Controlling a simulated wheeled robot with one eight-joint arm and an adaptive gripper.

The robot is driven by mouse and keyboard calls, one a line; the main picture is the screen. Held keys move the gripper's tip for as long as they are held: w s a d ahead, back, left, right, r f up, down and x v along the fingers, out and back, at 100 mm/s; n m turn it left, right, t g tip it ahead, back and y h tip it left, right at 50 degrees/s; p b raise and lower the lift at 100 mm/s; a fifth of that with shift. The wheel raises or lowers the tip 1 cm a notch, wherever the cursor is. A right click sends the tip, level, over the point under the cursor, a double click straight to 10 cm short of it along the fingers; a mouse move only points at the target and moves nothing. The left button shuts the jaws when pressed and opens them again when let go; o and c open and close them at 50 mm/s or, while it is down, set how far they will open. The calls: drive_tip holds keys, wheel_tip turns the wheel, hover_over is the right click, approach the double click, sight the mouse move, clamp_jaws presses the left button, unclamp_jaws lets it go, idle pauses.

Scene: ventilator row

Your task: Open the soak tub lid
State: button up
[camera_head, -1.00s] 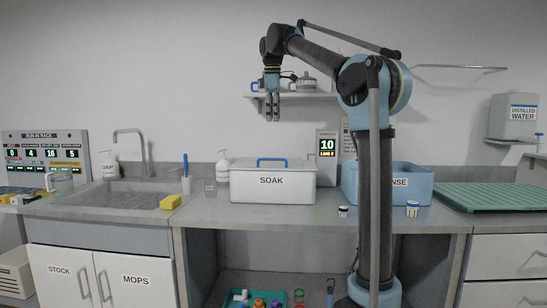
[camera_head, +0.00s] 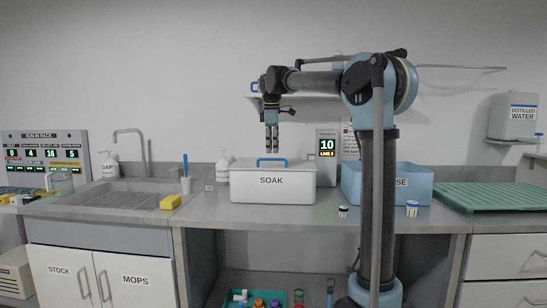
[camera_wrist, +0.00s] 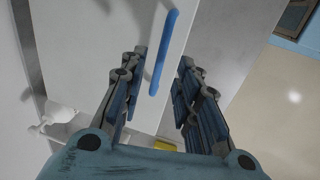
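The white soak tub (camera_head: 272,187), labelled SOAK, stands on the counter with its lid on. The lid's blue handle (camera_head: 272,161) runs across the top. My gripper (camera_head: 272,149) points down just above the handle. In the wrist view the gripper (camera_wrist: 155,95) is open, with its two fingers apart. The blue handle (camera_wrist: 163,55) shows as a bar between and beyond the fingers, over the white lid (camera_wrist: 125,35). The fingers look empty. I cannot tell how wide the gap above the handle is.
A blue RINSE tub (camera_head: 418,185) stands right of the soak tub, partly behind my arm. A timer display (camera_head: 327,147) is behind. A white pump bottle (camera_head: 222,167) stands at the left. A shelf (camera_head: 300,96) hangs above. A yellow sponge (camera_head: 170,202) lies near the sink.

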sight(274, 159)
drive_tip(key=shift+w+f, duration=0.2)
drive_tip(key=shift+f, duration=0.75)
drive_tip(key=shift+w+f, duration=0.2)
drive_tip(key=shift+f, duration=0.75)
clamp_jaws()
drive_tip(key=shift+d, duration=0.15)
drive_tip(key=shift+r, duration=0.15)
